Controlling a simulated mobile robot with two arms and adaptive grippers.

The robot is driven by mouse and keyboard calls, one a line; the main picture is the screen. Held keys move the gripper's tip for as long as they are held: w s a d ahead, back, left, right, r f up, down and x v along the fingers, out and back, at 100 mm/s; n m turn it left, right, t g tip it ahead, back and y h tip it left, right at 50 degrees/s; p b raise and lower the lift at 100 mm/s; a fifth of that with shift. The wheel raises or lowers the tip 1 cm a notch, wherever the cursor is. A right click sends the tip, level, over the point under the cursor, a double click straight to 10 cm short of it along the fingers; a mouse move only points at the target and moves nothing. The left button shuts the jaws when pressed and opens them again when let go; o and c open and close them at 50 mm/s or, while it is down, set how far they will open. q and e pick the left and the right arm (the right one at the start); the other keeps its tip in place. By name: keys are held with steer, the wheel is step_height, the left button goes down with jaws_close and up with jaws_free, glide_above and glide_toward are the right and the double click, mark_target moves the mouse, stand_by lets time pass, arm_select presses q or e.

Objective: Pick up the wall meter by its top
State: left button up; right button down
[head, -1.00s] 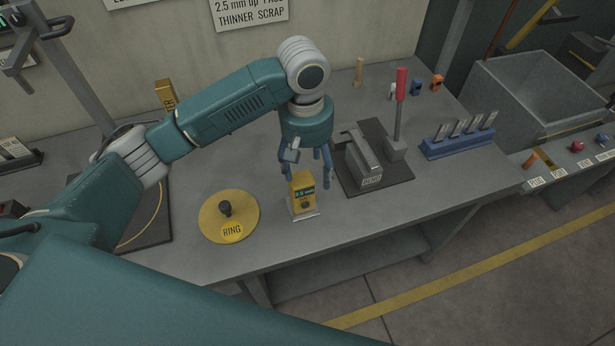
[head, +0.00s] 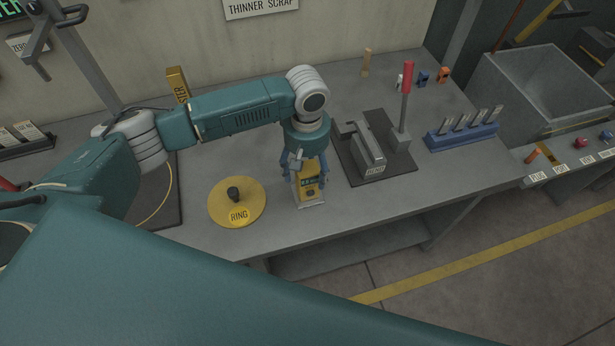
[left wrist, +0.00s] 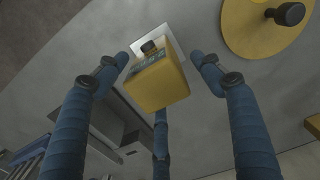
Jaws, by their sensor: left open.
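The wall meter (head: 309,187) is a small yellow box with a green-lit display and a dark knob. It stands upright on a light plate (head: 312,203) on the grey bench. My left gripper (head: 306,178) points down over it, with its blue fingers around the meter's upper part. In the left wrist view, the meter's yellow top (left wrist: 163,88) lies between the spread fingers of the open gripper (left wrist: 163,85), with gaps at the sides. Whether any finger touches it is not clear. My right gripper is not in view.
A yellow disc marked RING (head: 225,213) with a black knob lies left of the meter. A bending tool (head: 371,155) on a dark base with a red-handled lever (head: 405,90) stands close on the right. A blue rack (head: 462,137) is farther right. The bench front is clear.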

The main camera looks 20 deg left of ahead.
arm_select(q)
steer(key=shift+f, duration=0.35)
steer(key=c, duration=1.4)
steer(key=shift+r, duration=0.1)
steer(key=shift+c, duration=0.2)
